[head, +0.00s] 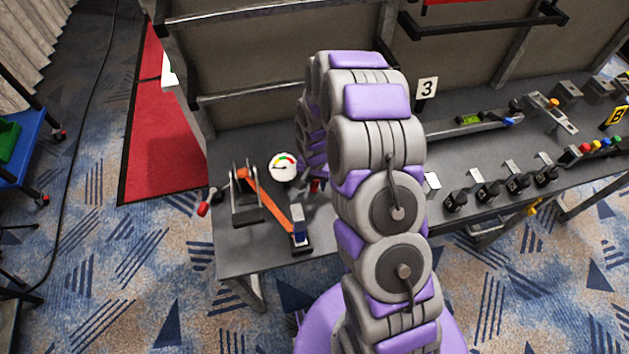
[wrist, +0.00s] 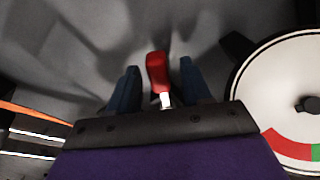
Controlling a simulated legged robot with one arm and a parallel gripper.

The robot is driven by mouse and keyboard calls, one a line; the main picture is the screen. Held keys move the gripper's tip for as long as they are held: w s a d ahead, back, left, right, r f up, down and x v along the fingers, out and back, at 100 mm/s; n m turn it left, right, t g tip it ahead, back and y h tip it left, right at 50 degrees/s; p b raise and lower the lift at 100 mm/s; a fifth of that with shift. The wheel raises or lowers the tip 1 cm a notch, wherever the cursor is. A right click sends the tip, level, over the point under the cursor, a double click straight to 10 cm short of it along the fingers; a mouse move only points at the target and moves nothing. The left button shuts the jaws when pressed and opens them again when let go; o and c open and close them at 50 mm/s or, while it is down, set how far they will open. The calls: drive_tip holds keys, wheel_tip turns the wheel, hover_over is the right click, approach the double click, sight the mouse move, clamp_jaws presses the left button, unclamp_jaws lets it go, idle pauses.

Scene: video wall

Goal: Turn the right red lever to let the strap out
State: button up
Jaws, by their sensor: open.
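The right red lever (wrist: 157,72) shows in the wrist view, with a red grip on a pale metal stem. My gripper (wrist: 159,67) is open, with one blue finger on each side of the lever and a gap visible on both sides. In the head view a small red part of the lever (head: 315,186) shows beside my arm, which hides most of that area. The orange strap (head: 267,202) runs from a metal frame (head: 246,196) down to a blue-and-grey block (head: 298,228). Another red lever (head: 203,209) sticks out left of the frame.
A round gauge (head: 283,166) stands close to the right lever; it also fills the right of the wrist view (wrist: 285,100). Several black switches (head: 487,188) line the grey table's right side. A blue cart (head: 22,160) is at far left.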

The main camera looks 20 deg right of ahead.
drive_tip(key=shift+c, duration=0.4)
clamp_jaws()
